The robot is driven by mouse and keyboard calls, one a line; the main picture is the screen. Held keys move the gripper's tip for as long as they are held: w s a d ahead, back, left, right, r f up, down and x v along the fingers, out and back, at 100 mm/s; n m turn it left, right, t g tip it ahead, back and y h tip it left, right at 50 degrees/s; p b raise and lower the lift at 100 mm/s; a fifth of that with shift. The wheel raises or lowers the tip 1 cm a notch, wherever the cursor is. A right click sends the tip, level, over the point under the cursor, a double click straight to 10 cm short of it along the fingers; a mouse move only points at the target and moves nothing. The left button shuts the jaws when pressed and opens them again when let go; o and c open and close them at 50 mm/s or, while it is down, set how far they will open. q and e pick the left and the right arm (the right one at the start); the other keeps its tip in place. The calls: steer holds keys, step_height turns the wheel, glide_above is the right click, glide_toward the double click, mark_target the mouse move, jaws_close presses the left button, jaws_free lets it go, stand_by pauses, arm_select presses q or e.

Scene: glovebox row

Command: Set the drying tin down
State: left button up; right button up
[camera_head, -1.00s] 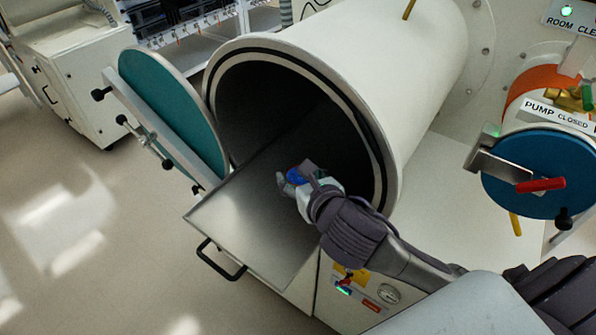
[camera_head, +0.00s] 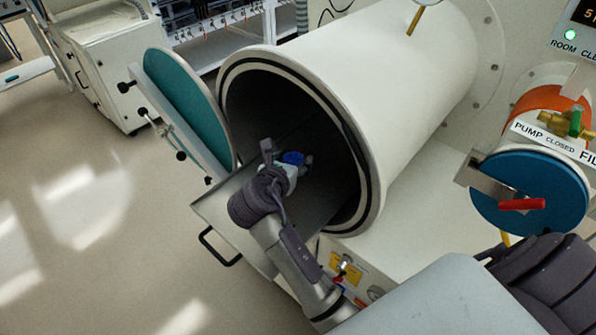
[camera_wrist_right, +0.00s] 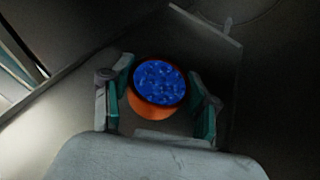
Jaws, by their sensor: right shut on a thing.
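The drying tin (camera_wrist_right: 143,105) is a small round orange tin with blue beads in its top. It sits between the two teal-padded fingers of my right gripper (camera_wrist_right: 162,100) in the right wrist view. In the head view its blue top (camera_head: 292,158) shows at my right gripper (camera_head: 287,161), at the mouth of the large white chamber (camera_head: 420,90). The gripper is shut on the tin, over the metal slide-out tray (camera_head: 214,207). I cannot tell whether the tin's base touches the tray. My left gripper is not in view.
The round teal door (camera_head: 188,108) stands open left of the chamber mouth. The tray has a black handle (camera_head: 219,250) at its front. A smaller port with a blue door (camera_head: 525,185) is at right, below the "PUMP CLOSED" label.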

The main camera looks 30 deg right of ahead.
steer(key=shift+f, duration=0.95)
step_height(320, 180, down, 3)
steer(key=shift+f, duration=0.35)
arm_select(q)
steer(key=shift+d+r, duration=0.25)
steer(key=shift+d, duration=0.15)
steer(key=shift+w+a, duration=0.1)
arm_select(e)
steer(key=shift+f, duration=0.1)
steer(key=o, duration=1.2)
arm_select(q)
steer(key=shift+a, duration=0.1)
